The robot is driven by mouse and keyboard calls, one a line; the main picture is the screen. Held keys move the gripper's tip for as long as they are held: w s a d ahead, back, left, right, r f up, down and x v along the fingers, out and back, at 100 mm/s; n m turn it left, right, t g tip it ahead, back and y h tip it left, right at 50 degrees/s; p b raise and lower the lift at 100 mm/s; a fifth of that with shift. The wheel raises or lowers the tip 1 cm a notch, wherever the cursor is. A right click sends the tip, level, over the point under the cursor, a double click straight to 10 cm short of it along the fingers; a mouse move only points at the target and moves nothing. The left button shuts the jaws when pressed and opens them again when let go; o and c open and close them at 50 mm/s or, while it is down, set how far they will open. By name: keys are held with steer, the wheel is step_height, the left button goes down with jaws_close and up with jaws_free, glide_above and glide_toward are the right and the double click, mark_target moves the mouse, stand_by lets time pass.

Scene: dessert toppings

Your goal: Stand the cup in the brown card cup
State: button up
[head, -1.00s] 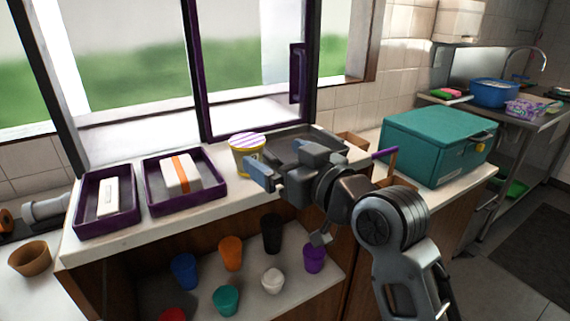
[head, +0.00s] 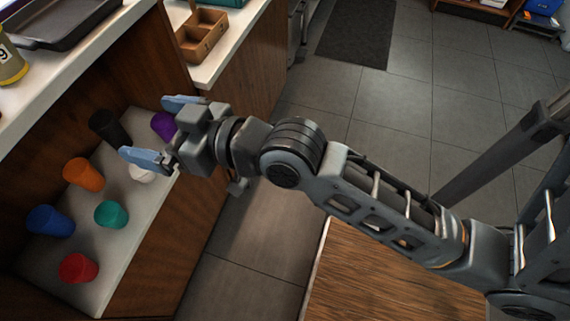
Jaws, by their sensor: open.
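Several cups stand on the low shelf at the left: black (head: 108,127), purple (head: 164,125), orange (head: 83,174), white (head: 141,172), teal (head: 110,214), blue (head: 49,221) and red (head: 77,267). I cannot tell which one the task means. My gripper (head: 153,130) is open and empty. In the picture its fingers lie over the shelf's right end, partly covering the white and purple cups; I cannot tell how high it is above them. The brown card cup is out of view now.
The counter edge (head: 85,78) overhangs the shelf (head: 138,213) from above left. A dark tray (head: 60,22) and part of a yellow tub (head: 10,65) are on it. A brown divided box (head: 203,35) sits farther right.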

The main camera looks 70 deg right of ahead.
steer(key=s+f+g, duration=0.1)
steer(key=s+f, duration=0.1)
steer(key=s, duration=2.4)
steer(key=shift+s+a+f+n+g, duration=0.3)
steer(key=shift+s+f+n, duration=0.05)
steer(key=shift+f+n, duration=0.05)
